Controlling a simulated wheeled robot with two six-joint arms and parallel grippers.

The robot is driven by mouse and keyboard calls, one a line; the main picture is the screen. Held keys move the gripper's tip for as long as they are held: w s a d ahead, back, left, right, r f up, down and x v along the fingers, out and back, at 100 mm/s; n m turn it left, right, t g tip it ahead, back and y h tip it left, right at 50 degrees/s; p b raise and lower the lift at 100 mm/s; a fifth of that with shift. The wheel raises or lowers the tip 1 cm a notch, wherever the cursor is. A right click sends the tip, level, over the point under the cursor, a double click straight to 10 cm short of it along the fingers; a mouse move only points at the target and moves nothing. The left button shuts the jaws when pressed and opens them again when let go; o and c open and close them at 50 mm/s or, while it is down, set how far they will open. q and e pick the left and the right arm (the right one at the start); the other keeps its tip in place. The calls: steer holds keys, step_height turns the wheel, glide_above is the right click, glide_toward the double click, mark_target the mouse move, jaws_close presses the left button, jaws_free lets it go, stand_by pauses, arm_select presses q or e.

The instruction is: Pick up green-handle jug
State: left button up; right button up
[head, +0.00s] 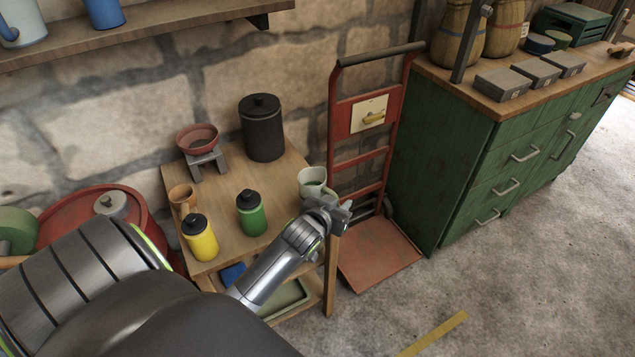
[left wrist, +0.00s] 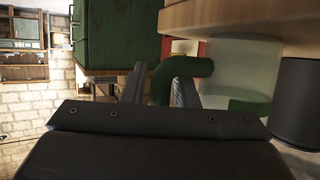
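The green-handle jug (head: 311,178) is pale and stands upright at the right edge of the small wooden table. In the left wrist view its pale body (left wrist: 240,68) is at the right, and its green handle (left wrist: 185,67) curves toward my gripper. My left gripper (head: 338,209) is at the jug's near right side in the head view. The lower handle is partly hidden by the gripper. My right gripper is not in view.
The wooden table (head: 272,170) also bears a green bottle (head: 251,214), a yellow bottle (head: 200,240), a black canister (head: 262,130) and a red bowl (head: 197,138) on a stand. A red hand truck (head: 345,165) and a green cabinet (head: 440,170) stand at the right.

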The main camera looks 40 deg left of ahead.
arm_select(q)
steer(key=shift+c, duration=0.5)
jaws_close()
